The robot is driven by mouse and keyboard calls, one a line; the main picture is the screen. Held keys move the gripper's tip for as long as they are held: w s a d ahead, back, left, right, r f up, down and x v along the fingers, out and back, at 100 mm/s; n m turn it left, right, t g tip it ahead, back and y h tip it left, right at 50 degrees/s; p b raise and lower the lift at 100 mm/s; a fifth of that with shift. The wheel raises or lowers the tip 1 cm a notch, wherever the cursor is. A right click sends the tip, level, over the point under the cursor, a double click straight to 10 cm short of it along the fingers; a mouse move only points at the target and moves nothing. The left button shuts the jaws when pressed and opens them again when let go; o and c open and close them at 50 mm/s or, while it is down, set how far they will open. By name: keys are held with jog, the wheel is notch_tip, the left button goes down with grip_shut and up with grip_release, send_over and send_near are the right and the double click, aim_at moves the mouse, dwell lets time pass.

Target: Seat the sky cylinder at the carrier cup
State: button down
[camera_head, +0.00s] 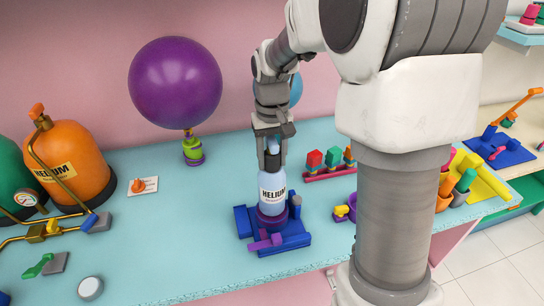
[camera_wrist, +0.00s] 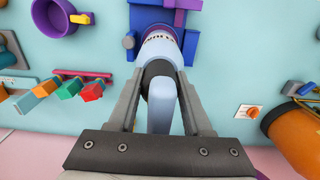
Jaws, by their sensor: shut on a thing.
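The sky cylinder (camera_head: 272,188) is a light blue bottle with a HELIUM label and a dark neck. It stands about upright over the blue and purple carrier (camera_head: 294,240), its lower end at the purple carrier cup (camera_head: 270,221). I cannot tell if its base rests on the cup floor. My gripper (camera_head: 272,158) is shut on the cylinder's top part. In the wrist view the cylinder (camera_wrist: 162,112) lies between my two fingers (camera_wrist: 158,88), and its body hides most of the cup. The blue carrier (camera_wrist: 172,17) shows at the top there.
An orange helium tank (camera_head: 72,160) and a green one (camera_head: 15,175) stand at left. A purple balloon (camera_head: 175,82) floats above a green weight (camera_head: 193,152). A red rack with blocks (camera_head: 330,172) and a purple mug (camera_head: 352,206) are right of the carrier.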

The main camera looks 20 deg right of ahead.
aim_at(272, 176)
jog(key=shift+f+b, duration=1.95)
jog(key=shift+f, duration=0.95)
dwell(0.5)
jog(key=shift+c, duration=2)
grip_release()
jog(key=shift+o, duration=0.7)
jog(key=shift+f, duration=0.1)
jog(key=shift+r+p, duration=3.15)
jog(key=shift+r, duration=1)
jog(key=shift+f, duration=0.1)
